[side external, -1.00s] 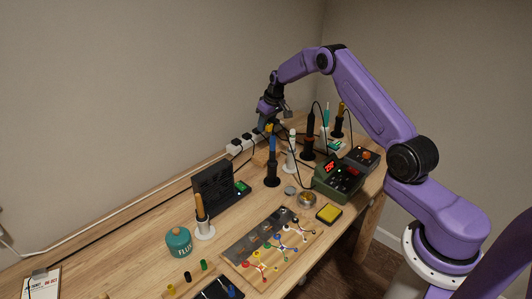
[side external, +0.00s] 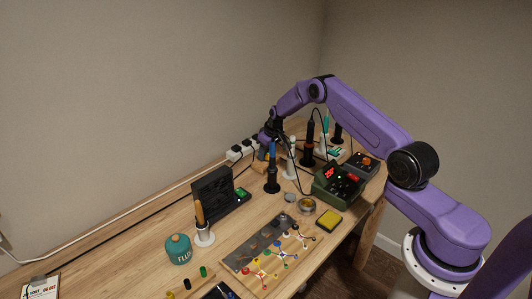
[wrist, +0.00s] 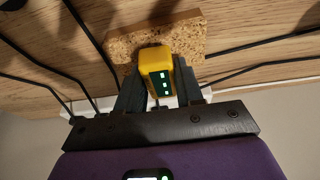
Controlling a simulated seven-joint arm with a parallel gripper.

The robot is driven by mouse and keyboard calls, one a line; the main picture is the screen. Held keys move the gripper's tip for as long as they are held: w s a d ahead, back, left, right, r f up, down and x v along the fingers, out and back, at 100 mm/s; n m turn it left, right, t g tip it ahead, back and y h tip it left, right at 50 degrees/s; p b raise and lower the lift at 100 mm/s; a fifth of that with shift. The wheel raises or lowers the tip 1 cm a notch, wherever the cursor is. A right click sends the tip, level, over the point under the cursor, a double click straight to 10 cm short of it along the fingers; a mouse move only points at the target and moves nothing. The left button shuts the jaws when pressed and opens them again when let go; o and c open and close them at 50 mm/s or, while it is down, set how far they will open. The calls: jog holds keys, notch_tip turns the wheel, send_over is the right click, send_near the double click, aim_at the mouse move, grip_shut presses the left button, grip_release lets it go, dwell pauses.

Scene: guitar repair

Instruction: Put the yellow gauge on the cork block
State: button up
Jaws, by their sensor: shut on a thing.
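The yellow gauge (wrist: 157,61) is a small rounded yellow block with a dark face and lit pale squares. My gripper (wrist: 157,84) is shut on it, one dark finger on each side. The speckled tan cork block (wrist: 185,35) lies just behind and under the gauge in the wrist view. The gauge overlaps the block's near edge there; I cannot tell whether it touches. In the side view my gripper (side external: 268,142) is low at the back of the bench, over the cork block (side external: 259,165), and its fingers are mostly hidden.
Black cables cross the bench around the block. A white power strip (side external: 240,150) is behind. A blue-handled iron in a black stand (side external: 272,180) and a white stand (side external: 291,160) are close in front. A green soldering station (side external: 338,185) stands to the right.

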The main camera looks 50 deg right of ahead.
jog(key=shift+f, duration=0.1)
jog(key=o, duration=1.1)
jog(key=v, duration=1.2)
jog(key=s+a+r+n+y, duration=0.1)
jog(key=s+a+r+n, duration=0.15)
jog(key=a, duration=0.55)
jog(key=s+a+r+n, duration=0.1)
jog(key=s+a+r, duration=0.25)
jog(key=a, duration=0.45)
jog(key=s+a+r+n+g, duration=0.25)
jog(key=s+a+r, duration=0.25)
jog(key=s+a, duration=0.6)
jog(key=s+d+n, duration=0.1)
jog(key=s+n, duration=0.1)
jog(key=s, duration=0.8)
jog(key=s+r+n, duration=0.1)
jog(key=s+n, duration=0.1)
jog(key=s, duration=0.8)
jog(key=s+d+r+n, duration=0.1)
jog(key=s+n, duration=0.1)
jog(key=s, duration=0.8)
jog(key=shift+d+n+g+h, duration=0.3)
jog(key=shift+d+g, duration=0.05)
